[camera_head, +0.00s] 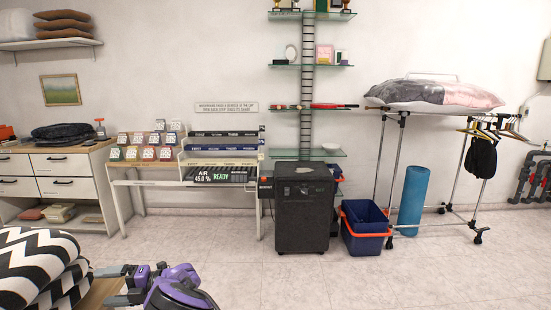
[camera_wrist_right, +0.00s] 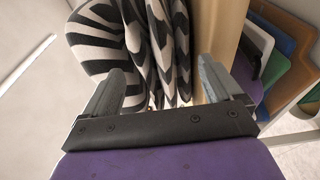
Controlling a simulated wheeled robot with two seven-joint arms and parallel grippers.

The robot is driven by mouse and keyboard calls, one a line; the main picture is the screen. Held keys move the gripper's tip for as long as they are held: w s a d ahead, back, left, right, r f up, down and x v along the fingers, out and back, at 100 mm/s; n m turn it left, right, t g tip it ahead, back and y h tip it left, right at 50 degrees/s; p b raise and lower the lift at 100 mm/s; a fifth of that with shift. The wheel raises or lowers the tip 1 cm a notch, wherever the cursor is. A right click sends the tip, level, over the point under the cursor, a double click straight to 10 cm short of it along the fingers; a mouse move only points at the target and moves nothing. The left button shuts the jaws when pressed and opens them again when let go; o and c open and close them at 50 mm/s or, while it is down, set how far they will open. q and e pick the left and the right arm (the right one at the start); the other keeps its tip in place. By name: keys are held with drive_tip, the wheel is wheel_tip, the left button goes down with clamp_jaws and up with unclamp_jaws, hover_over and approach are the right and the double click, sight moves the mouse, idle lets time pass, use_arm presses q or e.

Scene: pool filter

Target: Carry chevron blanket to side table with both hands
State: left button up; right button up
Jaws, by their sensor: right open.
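The chevron blanket (camera_head: 38,262), black and white zigzag and folded in thick layers, lies at the lower left of the head view, cut off by the frame edge. It rests by a wooden surface (camera_head: 100,294). My right gripper (camera_head: 108,284) points left at the blanket's right side, its fingers spread. In the right wrist view the blanket (camera_wrist_right: 105,35) fills the space ahead of my right gripper (camera_wrist_right: 163,70), with folds showing between the open fingers. I cannot tell whether they touch it. My left gripper is out of view. I cannot tell which piece is the side table.
A pale table with cards (camera_head: 125,182), a dark cabinet (camera_head: 303,210), a blue bin (camera_head: 365,222) and a wheeled rack (camera_head: 381,160) stand along the wall. A drawer unit (camera_head: 60,164) is at left. The middle floor is clear. Coloured boards (camera_wrist_right: 290,50) show beside my right gripper.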

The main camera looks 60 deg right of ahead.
drive_tip(key=shift+v, duration=1.5)
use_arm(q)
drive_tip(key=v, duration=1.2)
use_arm(e)
drive_tip(key=v, duration=1.2)
